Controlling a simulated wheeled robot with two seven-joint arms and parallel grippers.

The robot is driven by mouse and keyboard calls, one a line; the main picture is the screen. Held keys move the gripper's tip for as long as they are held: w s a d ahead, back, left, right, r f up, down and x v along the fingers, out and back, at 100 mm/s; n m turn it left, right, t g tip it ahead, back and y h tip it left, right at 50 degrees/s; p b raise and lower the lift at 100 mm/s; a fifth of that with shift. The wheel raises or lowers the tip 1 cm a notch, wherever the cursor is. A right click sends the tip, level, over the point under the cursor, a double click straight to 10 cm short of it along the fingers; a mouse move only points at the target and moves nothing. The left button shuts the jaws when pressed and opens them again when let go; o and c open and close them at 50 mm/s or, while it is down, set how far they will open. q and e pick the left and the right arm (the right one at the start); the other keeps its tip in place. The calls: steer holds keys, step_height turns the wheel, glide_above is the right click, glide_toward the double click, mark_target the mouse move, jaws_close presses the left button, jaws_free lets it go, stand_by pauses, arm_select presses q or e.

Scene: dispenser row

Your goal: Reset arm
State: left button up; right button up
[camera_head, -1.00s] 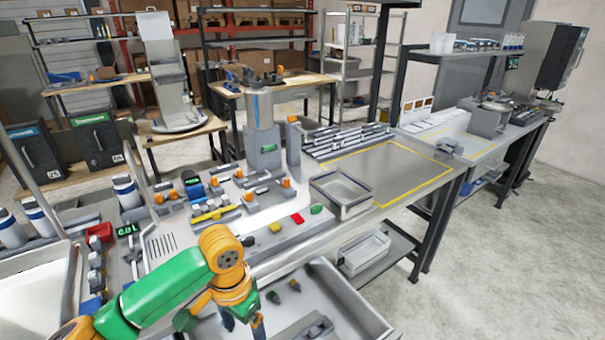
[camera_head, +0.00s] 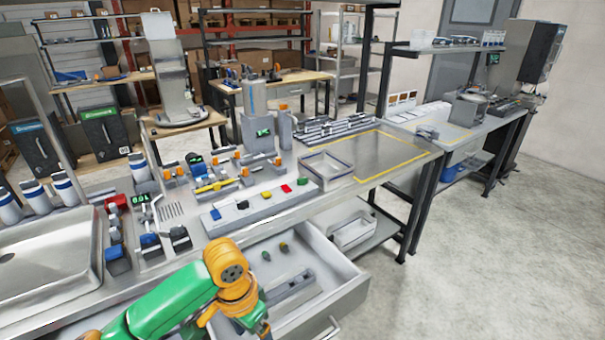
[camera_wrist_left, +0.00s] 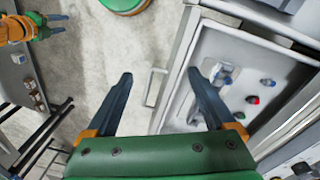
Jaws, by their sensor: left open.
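My left arm, green and orange, comes in from the bottom left of the head view, over the near edge of the workbench. Its gripper is mostly hidden behind the wrist and the bottom edge there. In the left wrist view my left gripper (camera_wrist_left: 160,80) is open, with its two dark fingers wide apart and nothing between them. The open drawer's handle (camera_wrist_left: 154,88) lies beyond the gap between the fingers. My right gripper (camera_wrist_left: 55,27) shows small in the upper left of the wrist view, its fingers apart and empty.
An open drawer (camera_head: 352,276) holding small parts juts out below the workbench. On the bench stand a metal tray (camera_head: 92,222), a button panel (camera_head: 225,225), a grey bin (camera_head: 325,185) and a tall dispenser (camera_head: 253,120). The floor on the right (camera_head: 480,260) is clear.

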arm_select(q)
steer(key=s+d+f+t+h, duration=0.2)
steer(key=s+d+f+h, duration=0.1)
steer(key=s+d+f, duration=0.25)
steer(key=s+a+f+n+t+y, duration=0.1)
steer(key=s+a+f+n+y, duration=0.2)
steer(key=a, duration=0.4)
steer(key=s+a+f+n+t+y, duration=0.1)
steer(key=s+a+n, duration=0.1)
steer(key=s+a, duration=0.4)
step_height(320, 180, down, 22)
steer(key=s+g+b, duration=0.1)
steer(key=g+b, duration=0.1)
steer(key=b, duration=0.4)
steer(key=s+a+f+b, duration=0.2)
steer(key=s+f+b, duration=0.2)
steer(key=s+f, duration=0.8)
step_height(320, 180, down, 2)
steer(key=shift+a+f+g, duration=0.1)
steer(key=shift+a+g, duration=0.15)
steer(key=shift+g, duration=0.15)
arm_select(e)
step_height(320, 180, down, 10)
steer(key=shift+w+a, duration=0.15)
steer(key=shift+w, duration=0.25)
